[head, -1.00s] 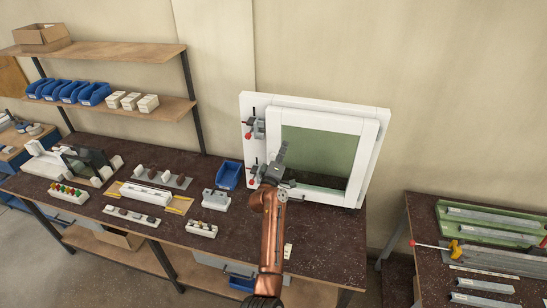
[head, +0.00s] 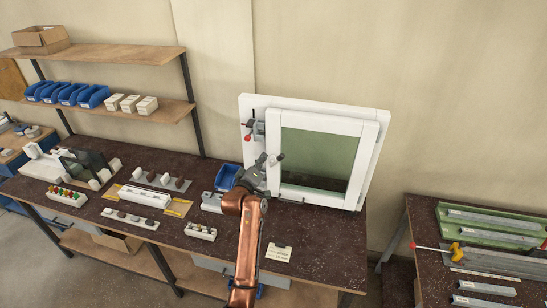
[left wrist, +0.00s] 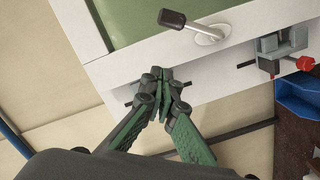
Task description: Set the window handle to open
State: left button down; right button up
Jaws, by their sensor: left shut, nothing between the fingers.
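The white-framed window (head: 367,150) with greenish glass stands at the back of the dark bench. Its handle (left wrist: 172,18) has a dark grip and a silver base on the white frame. In the left wrist view the grip points left and slightly up from the base. My left gripper (left wrist: 160,78) is shut and empty. Its fingertips appear beside the handle, over the white frame's edge, apart from the grip in that view. In the head view the gripper (head: 258,172) is at the window's lower left and partly covers that area. My right gripper is not in view.
A clamp with a red knob (head: 256,127) sits on the window's left side; one also shows in the left wrist view (left wrist: 280,50). A blue bin (head: 227,176) stands left of my gripper. Small fixtures and parts fill the bench's left. A card (head: 278,252) lies in front.

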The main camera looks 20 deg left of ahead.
pick_arm(q)
jog(key=w+d+f+p, duration=0.2)
jog(key=w, duration=0.2)
jog(key=shift+w+d+f, duration=0.25)
jog(key=shift+w+d, duration=0.1)
jog(key=shift+w, duration=0.05)
jog(key=shift+a+f, duration=0.1)
